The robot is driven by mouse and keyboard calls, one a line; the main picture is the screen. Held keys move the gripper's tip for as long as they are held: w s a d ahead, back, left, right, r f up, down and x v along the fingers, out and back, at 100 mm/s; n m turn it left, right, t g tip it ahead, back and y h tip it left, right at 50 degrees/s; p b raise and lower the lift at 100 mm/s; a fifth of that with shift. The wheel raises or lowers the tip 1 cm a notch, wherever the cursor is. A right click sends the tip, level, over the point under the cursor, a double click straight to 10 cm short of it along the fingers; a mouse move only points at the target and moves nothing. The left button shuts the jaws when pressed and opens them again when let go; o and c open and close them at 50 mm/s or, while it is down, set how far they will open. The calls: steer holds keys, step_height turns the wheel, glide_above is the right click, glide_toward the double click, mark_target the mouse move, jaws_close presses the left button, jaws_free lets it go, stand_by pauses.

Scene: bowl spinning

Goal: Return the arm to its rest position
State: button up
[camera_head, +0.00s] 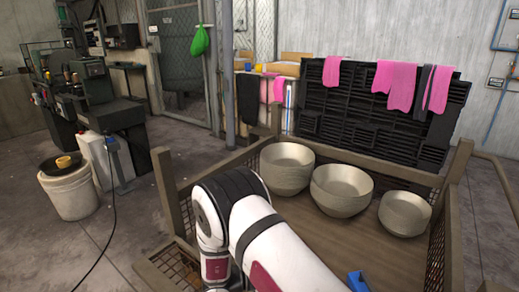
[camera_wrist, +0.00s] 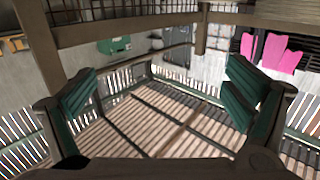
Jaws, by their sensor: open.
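My arm (camera_head: 265,235), white with black bands and dark red patches, reaches from the bottom of the head view across the near side of a metal-framed crate (camera_head: 166,190). My gripper (camera_wrist: 162,88) shows in the wrist view with its two green-padded fingers wide apart and nothing between them. The gripper cannot be made out in the head view. I cannot identify bowls in the wrist view.
A small blue object (camera_head: 358,282) shows at the bottom edge. A black rack (camera_head: 365,125) with pink cloths (camera_head: 394,84) stands behind. A white bucket (camera_head: 68,190) and machines (camera_head: 88,85) are left; grey floor lies between.

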steer(key=w+a+r+n+t+y+b, duration=0.1)
steer(key=w+a+r+t+y, duration=0.2)
steer(key=w, duration=0.4)
steer(key=w+r+n+t+y+b, duration=0.1)
steer(key=w+r+t+y, duration=0.1)
steer(key=w+r+y, duration=0.35)
steer(key=w+a+r+n+t+y+b, duration=0.2)
steer(key=w+a+r+n+y, duration=0.15)
steer(key=r+y, duration=0.25)
steer(key=s+a+r+n+g+y+b, duration=0.1)
steer(key=s+a+r+n+y+b, duration=0.1)
steer(key=s+r+n+y, duration=0.4)
steer(key=s+d+r+n+g+b, duration=0.1)
steer(key=s+r+n+g, duration=0.2)
steer(key=s, duration=1)
steer(key=s+d+f+g+h+b, duration=0.15)
steer(key=s+d, duration=0.35)
steer(key=s, duration=0.5)
steer(key=s+d+f+n+g+h, duration=0.1)
steer(key=s+d+f+g, duration=0.3)
steer(key=s, duration=0.7)
steer(key=s+d+g+h+b, duration=0.1)
steer(key=s+d, duration=0.5)
steer(key=s, duration=0.4)
step_height(320, 180, up, 37)
steer(key=t+p, duration=0.4)
steer(key=p, duration=3)
steer(key=shift+n, duration=0.35)
steer(key=shift+w+a, duration=0.1)
steer(key=shift+w, duration=0.05)
